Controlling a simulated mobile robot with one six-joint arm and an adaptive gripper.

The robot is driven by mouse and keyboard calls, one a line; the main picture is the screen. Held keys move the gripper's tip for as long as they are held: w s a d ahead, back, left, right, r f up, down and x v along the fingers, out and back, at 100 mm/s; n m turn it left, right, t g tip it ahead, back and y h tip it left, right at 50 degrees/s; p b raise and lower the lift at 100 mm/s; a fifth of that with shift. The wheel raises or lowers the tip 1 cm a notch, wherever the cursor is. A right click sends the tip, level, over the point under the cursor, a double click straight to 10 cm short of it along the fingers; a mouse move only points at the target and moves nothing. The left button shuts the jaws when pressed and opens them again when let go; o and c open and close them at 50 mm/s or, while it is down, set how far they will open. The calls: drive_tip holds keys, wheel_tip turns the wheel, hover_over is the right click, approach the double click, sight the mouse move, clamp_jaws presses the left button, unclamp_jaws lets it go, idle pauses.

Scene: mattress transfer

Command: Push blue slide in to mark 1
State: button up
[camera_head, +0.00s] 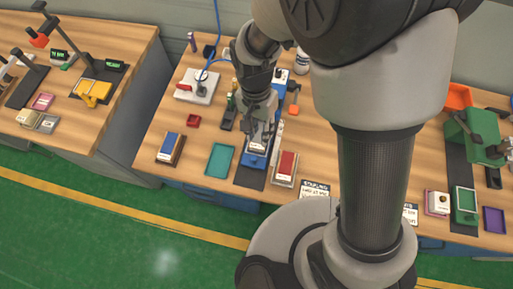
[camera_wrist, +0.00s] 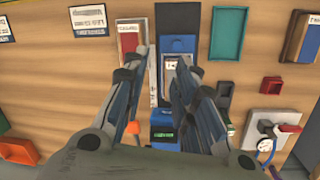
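The blue slide (camera_head: 255,161) sits on a dark narrow base near the front of the middle table, with a pale block on it. It also shows in the wrist view (camera_wrist: 176,46), with the pale-framed part partly behind a finger. A white strip (camera_wrist: 153,78) with small marks runs alongside; I cannot read mark 1. My gripper (camera_head: 262,130) is low over the slide. In the wrist view my gripper (camera_wrist: 160,70) has its fingers apart, with nothing held between them. The right fingers overlap the slide's pale part; I cannot tell whether they touch.
A red-topped block (camera_head: 287,166) stands close right of the slide. A teal tray (camera_head: 219,160) and a blue-topped block (camera_head: 170,147) lie left. A white switch base (camera_head: 197,86) with a blue cable is behind. An orange tray (camera_wrist: 18,151) shows in the wrist view.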

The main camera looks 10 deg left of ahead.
sight(254, 158)
drive_tip(key=f+n+b, duration=0.3)
drive_tip(key=f+b, duration=0.1)
drive_tip(key=f, duration=0.3)
drive_tip(key=a+f+n+t+b, duration=0.1)
drive_tip(key=f+n+b, duration=0.2)
drive_tip(key=f, duration=0.4)
drive_tip(key=f+n+y+b, duration=0.1)
drive_tip(key=f+n+b, duration=0.2)
drive_tip(key=f+b, duration=0.2)
drive_tip(key=shift+s+a+f+n+t, duration=0.1)
drive_tip(key=shift+a+f+n+t, duration=0.1)
drive_tip(key=shift+f, duration=0.3)
drive_tip(key=shift+s+a+f+n+t, duration=0.1)
drive_tip(key=shift+a+f, duration=0.1)
drive_tip(key=shift+f, duration=0.25)
drive_tip(key=shift+c, duration=0.5)
clamp_jaws()
